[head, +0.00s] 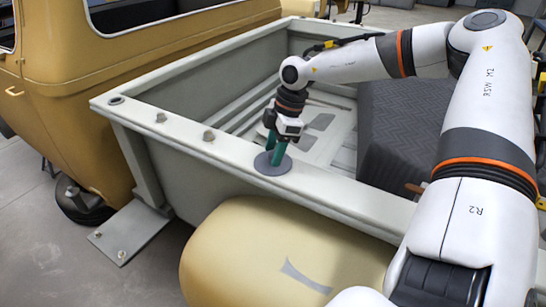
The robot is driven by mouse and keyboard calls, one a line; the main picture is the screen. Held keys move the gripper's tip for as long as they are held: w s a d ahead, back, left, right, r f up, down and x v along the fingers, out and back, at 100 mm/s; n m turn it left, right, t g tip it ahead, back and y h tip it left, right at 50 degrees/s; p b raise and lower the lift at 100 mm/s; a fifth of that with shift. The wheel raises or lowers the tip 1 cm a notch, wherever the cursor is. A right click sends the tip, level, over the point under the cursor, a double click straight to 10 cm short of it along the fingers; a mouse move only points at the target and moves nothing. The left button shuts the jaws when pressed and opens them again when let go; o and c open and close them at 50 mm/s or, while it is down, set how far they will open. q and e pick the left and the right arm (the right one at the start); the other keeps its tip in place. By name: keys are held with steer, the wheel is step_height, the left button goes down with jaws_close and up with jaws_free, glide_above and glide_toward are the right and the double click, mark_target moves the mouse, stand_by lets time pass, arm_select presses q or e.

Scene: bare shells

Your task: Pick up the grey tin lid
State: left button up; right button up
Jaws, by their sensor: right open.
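The grey tin lid (265,167) is a flat round disc lying on the top edge of the truck bed's near side wall. My right gripper (275,157) reaches down over it with green fingers. The fingers are open, with their tips at or just above the lid, and hide part of it. I cannot tell whether the tips touch it. My left gripper is not in view.
The open truck bed (160,118) has grey walls with bolts along the rim. A dark ribbed block (400,125) stands inside, right of my gripper. A flat pale panel (318,135) lies on the bed floor. The tan cab (110,70) is at left, a tan fender (270,250) in front.

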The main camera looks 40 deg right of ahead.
steer(key=c, duration=1)
jaws_close()
steer(key=shift+r, duration=0.15)
